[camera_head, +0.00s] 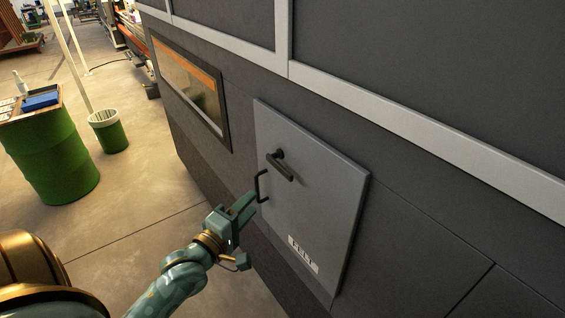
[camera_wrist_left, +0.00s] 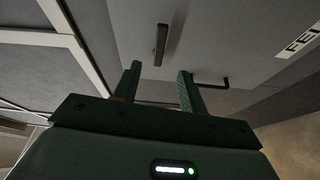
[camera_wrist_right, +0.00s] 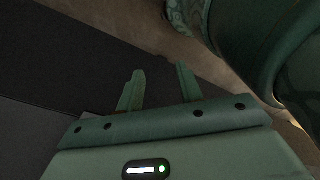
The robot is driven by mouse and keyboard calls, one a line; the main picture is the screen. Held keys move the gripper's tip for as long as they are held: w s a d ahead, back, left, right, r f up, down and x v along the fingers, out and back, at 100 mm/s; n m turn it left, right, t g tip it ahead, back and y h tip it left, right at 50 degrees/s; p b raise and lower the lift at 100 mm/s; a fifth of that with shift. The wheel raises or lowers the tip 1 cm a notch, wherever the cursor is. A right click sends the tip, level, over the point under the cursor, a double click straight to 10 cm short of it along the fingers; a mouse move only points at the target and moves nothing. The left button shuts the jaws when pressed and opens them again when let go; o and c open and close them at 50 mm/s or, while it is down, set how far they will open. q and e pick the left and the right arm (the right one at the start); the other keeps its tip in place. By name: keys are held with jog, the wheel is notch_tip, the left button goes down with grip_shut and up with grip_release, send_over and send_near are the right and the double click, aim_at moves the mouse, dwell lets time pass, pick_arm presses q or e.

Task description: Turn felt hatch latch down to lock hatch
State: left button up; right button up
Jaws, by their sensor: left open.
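The felt hatch (camera_head: 325,195) is a grey panel with a "FELT" label (camera_head: 303,254) on the dark machine wall. It looks flush with the wall. Its latch (camera_head: 281,166) is a dark bar on a round pivot, slanting down to the right in the head view. A dark fixed handle (camera_head: 262,186) sits at the hatch's left edge. My left gripper (camera_head: 243,207) is open and empty, just below and left of the handle, apart from the latch. In the left wrist view the latch (camera_wrist_left: 161,45) lies ahead of the open fingers. My right gripper (camera_wrist_right: 160,85) is open and empty, away from the hatch.
The machine wall (camera_head: 430,210) runs along the right. A window with an orange bar (camera_head: 190,85) is left of the hatch. A green barrel (camera_head: 50,155) and a green bin (camera_head: 108,131) stand on the left. The floor between them and the machine is clear.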

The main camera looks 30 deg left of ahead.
aim_at(280, 171)
pick_arm(q)
jog(key=shift+n, duration=0.6)
jog(key=w, duration=0.4)
jog(key=w+p, duration=0.1)
jog(key=w, duration=0.9)
jog(key=shift+w+a, duration=0.15)
jog(key=shift+a, duration=0.2)
jog(key=shift+w+d+f, duration=0.1)
jog(key=shift+w, duration=0.65)
pick_arm(e)
jog(key=shift+s+a+r, duration=0.2)
jog(key=shift+s+r, duration=0.35)
jog(key=shift+r, duration=0.2)
pick_arm(q)
grip_shut()
pick_arm(e)
jog(key=shift+s, duration=0.1)
